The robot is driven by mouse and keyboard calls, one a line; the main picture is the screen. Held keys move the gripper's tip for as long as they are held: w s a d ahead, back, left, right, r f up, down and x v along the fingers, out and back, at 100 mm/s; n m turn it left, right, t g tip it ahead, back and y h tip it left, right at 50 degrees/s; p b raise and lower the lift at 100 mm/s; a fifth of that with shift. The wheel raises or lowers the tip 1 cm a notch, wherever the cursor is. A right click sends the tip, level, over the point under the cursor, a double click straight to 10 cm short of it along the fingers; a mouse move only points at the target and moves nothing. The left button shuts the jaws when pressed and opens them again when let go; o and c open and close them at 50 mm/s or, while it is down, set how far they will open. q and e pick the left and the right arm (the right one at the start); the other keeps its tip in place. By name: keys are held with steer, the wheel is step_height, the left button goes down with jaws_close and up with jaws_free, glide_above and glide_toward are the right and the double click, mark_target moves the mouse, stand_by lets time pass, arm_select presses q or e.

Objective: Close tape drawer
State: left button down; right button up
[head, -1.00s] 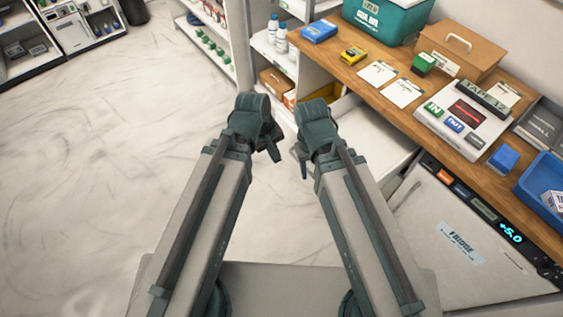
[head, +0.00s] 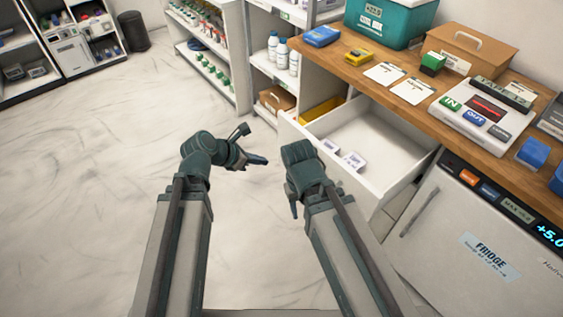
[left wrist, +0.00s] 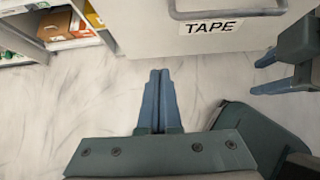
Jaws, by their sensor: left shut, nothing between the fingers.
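The tape drawer (head: 365,135) is pulled out below the wooden counter, with small white packets (head: 354,160) inside. In the left wrist view its front (left wrist: 150,25) shows a TAPE label and a grey bar handle (left wrist: 228,14). My left gripper (head: 266,161) is left of the drawer front, apart from it. Its two blue fingers (left wrist: 158,90) are together and empty, below the handle in the wrist view. My right gripper (head: 293,209) is in front of the drawer, and its arm hides part of the front. Its fingers (left wrist: 270,75) look spread and empty.
The fridge (head: 470,240) stands right of the drawer. Shelves with bottles (head: 283,55) stand behind. The floor (head: 90,150) to the left is clear.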

arm_select(q)
steer(key=w+d+r+b+x, duration=0.1)
steer(key=b+x, duration=0.5)
steer(key=x, duration=0.6)
steer(key=shift+w+d+r+b, duration=0.25)
steer(key=shift+d+b, duration=0.1)
steer(key=shift+d, duration=0.2)
arm_select(e)
step_height(320, 180, down, 7)
